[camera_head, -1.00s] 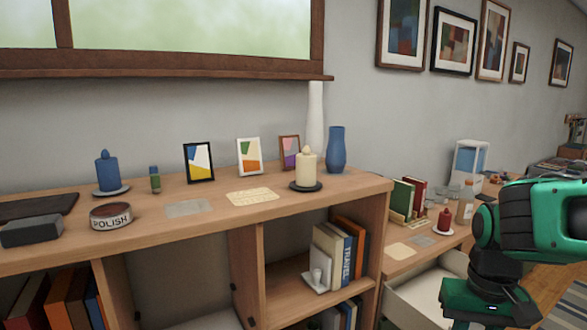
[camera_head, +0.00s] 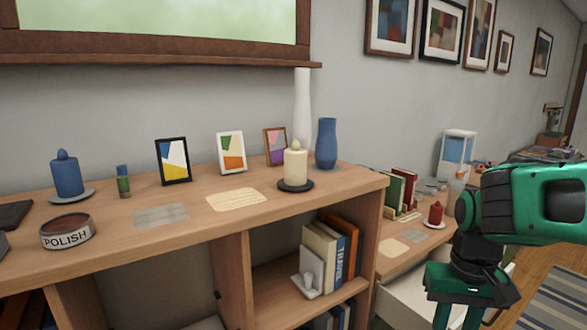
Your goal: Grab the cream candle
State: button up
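The cream candle (camera_head: 295,162) stands upright on a small dark round dish (camera_head: 296,186), near the right end of the wooden shelf top (camera_head: 330,190). My gripper (camera_head: 462,316) is at the lower right, well to the right of the candle and nearer to me. Its two green fingers point down and stand apart, with nothing seen between them. The fingertips are cut off by the bottom edge of the picture.
A blue vase (camera_head: 327,144) and a tall white vase (camera_head: 303,115) stand behind the candle. Picture frames (camera_head: 231,153) are to its left, and a blue candle (camera_head: 66,174) is farther left. A lower surface at right holds a red candle (camera_head: 436,212). An open drawer (camera_head: 400,298) lies below it.

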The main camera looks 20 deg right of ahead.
aim_at(295, 161)
jog(key=u, duration=0.4)
jog(key=k, duration=0.45)
jog(key=u, duration=0.55)
